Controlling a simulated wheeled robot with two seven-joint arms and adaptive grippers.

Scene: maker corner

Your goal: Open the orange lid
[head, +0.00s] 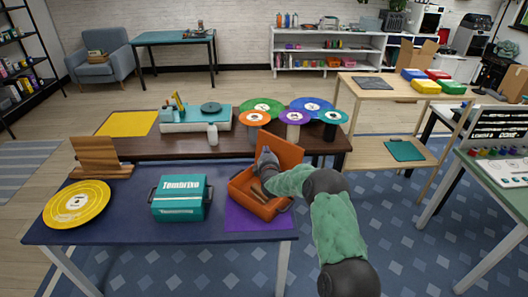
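An orange box (245,201) stands on a purple mat (240,220) at the right end of the dark blue table. Its orange lid (289,153) is raised at the back, so the inside shows, with brown items in it. My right gripper (265,158) is over the box, in front of the raised lid and close to it. I cannot tell whether it touches the lid, and its fingers are too small and hidden to tell open from shut. My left gripper is not in view.
A closed teal box (180,205) stands left of the orange box, and a yellow disc (77,204) lies farther left. The table's front strip is clear.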

